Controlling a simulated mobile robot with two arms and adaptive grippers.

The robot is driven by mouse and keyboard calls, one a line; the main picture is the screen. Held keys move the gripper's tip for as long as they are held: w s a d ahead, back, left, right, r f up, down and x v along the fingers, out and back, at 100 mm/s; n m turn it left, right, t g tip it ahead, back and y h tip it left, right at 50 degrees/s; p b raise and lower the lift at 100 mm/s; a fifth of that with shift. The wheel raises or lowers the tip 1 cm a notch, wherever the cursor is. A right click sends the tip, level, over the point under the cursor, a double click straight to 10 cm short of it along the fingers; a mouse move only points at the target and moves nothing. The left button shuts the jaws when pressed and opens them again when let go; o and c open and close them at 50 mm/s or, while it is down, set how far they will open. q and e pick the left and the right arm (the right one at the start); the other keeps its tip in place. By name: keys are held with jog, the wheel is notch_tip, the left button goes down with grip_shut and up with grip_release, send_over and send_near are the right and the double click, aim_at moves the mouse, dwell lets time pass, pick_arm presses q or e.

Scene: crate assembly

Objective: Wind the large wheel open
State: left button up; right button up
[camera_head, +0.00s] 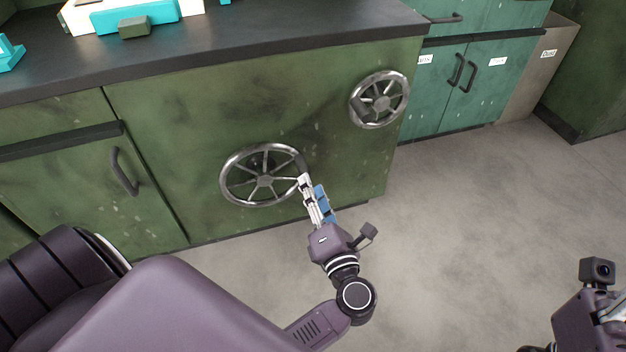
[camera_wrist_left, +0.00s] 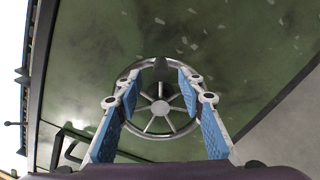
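The large wheel (camera_head: 264,181) is a spoked metal handwheel on the green cabinet front. It also shows in the left wrist view (camera_wrist_left: 160,108). A dark handle (camera_wrist_left: 161,70) stands at its rim, on the right side in the head view. My left gripper (camera_head: 305,178) is at that right rim. In the left wrist view its blue-padded fingers (camera_wrist_left: 159,76) are spread, with the handle between the tips and a gap on both sides. Only part of my right gripper (camera_head: 612,308) shows at the lower right edge of the head view; its fingers are mostly cut off.
A smaller handwheel (camera_head: 380,99) is up and right on the same cabinet. A cabinet door handle (camera_head: 124,172) is at left. The dark countertop (camera_head: 250,35) overhangs, with teal and white items at its far left. The grey floor (camera_head: 480,220) at right is clear.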

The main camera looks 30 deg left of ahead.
aim_at(302, 169)
pick_arm(q)
jog(key=x, duration=0.2)
jog(key=b+x, duration=0.1)
jog(key=x, duration=0.2)
jog(key=b+x, duration=0.1)
jog(key=x, duration=0.1)
jog(key=shift+a+f, duration=0.35)
jog(key=shift+a, duration=0.15)
grip_shut()
